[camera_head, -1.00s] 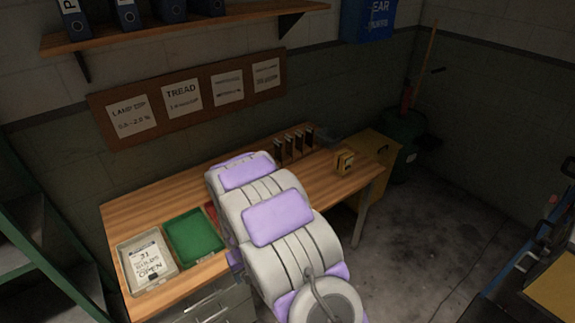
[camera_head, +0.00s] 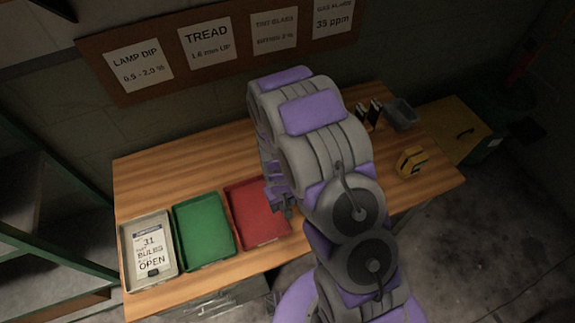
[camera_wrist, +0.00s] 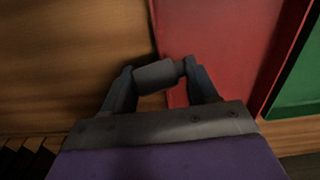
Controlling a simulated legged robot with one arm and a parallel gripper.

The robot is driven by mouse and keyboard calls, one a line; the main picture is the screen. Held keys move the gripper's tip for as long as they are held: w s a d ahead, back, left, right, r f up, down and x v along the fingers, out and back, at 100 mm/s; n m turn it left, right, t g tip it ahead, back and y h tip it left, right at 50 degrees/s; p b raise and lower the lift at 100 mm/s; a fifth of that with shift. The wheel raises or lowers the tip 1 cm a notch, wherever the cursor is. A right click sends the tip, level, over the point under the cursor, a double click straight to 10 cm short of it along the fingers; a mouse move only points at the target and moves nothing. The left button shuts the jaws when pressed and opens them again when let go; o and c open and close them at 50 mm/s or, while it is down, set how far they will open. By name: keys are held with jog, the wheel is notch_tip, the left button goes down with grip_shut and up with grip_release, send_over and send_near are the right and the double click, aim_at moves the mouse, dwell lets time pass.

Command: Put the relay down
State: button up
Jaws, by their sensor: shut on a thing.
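The relay (camera_wrist: 155,76), a small dark grey block, is held between the fingertips of my gripper (camera_wrist: 160,82) in the wrist view. It appears over the edge of the red tray (camera_wrist: 222,40), with bare wood on one side; its height above them is unclear. In the head view my gripper (camera_head: 283,200) is partly hidden by my arm and hangs by the right side of the red tray (camera_head: 252,212). I cannot make out the relay there.
A green tray (camera_head: 203,230) and a pale tray (camera_head: 165,268) with a card reading "31 BULBS OPEN" stand left of the red one. A yellow object (camera_head: 411,162) and a grey bin (camera_head: 402,113) are at the right. The workbench (camera_head: 170,175) is clear behind the trays.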

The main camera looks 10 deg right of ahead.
jog(key=w, duration=0.5)
jog(key=shift+w+f+b, duration=0.15)
jog(key=shift+f+b, duration=0.2)
jog(key=w+d, duration=0.1)
jog(key=w, duration=0.1)
jog(key=w+d, duration=0.2)
jog(key=w, duration=0.1)
jog(key=w+d+b, duration=0.1)
jog(key=w+d, duration=0.1)
jog(key=shift+w+f, duration=0.2)
jog(key=shift+f, duration=0.1)
jog(key=shift+w+a+f, duration=0.15)
jog(key=shift+w+a, duration=0.35)
jog(key=shift+w, duration=0.25)
jog(key=shift+w+a, duration=0.3)
jog(key=shift+a, duration=0.15)
jog(key=f, duration=0.1)
jog(key=d+f+b, duration=0.1)
jog(key=f, duration=0.1)
jog(key=shift+w+d, duration=0.1)
jog(key=shift+d, duration=0.1)
jog(key=shift+d+f, duration=0.25)
jog(key=shift+f, duration=0.05)
jog(key=shift+r, duration=0.15)
